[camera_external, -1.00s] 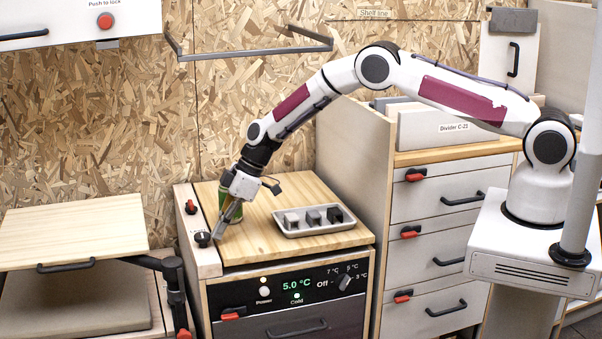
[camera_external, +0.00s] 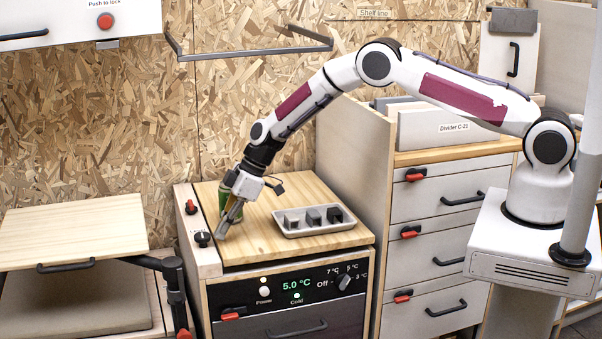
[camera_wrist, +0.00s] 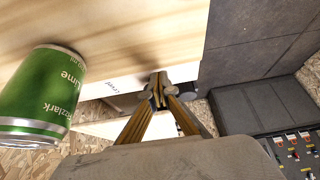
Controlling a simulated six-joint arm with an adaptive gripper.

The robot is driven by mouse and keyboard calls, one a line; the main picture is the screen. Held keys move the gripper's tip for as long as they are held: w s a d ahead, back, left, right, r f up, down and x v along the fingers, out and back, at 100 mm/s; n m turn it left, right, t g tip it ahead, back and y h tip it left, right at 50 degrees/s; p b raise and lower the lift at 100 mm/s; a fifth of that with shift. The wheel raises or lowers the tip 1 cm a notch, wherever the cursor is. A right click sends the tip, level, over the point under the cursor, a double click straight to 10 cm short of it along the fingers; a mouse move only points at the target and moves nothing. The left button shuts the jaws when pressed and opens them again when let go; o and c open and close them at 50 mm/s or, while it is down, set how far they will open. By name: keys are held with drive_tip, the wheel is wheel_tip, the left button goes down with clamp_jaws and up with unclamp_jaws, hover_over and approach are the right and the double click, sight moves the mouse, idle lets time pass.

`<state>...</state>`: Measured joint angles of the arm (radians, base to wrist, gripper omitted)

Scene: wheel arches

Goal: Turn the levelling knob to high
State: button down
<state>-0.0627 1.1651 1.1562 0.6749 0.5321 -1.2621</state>
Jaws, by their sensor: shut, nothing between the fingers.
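A small black knob (camera_external: 202,239), which I take to be the levelling knob, sits on the white strip at the left edge of the wooden-topped cabinet. Faint marks lie beside it, too small to read, and I cannot tell its setting. My gripper (camera_external: 221,236) points down just right of the knob, apart from it, low over the wooden top. In the wrist view my gripper (camera_wrist: 159,90) has its fingers together with nothing between them. The white strip shows behind them with small print.
A green can (camera_external: 223,196) stands close behind my gripper; it also shows in the wrist view (camera_wrist: 42,98). A tray (camera_external: 300,230) with several dark and grey blocks lies to the right. A red knob (camera_external: 190,206) sits farther back on the strip.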

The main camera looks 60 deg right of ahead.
drive_tip(key=shift+r, duration=0.1)
drive_tip(key=shift+r, duration=2.95)
drive_tip(key=shift+w+d+r, duration=0.25)
drive_tip(key=shift+w+d, duration=0.3)
drive_tip(key=shift+w, duration=0.1)
drive_tip(key=shift+w+d+r, duration=0.2)
drive_tip(key=shift+w+d, duration=0.3)
drive_tip(key=shift+w, duration=0.15)
drive_tip(key=shift+f, duration=3.5)
drive_tip(key=shift+a, duration=0.25)
drive_tip(key=shift+s+a, duration=0.5)
drive_tip(key=shift+s, duration=0.2)
drive_tip(key=shift+s+a, duration=0.25)
drive_tip(key=shift+a, duration=0.3)
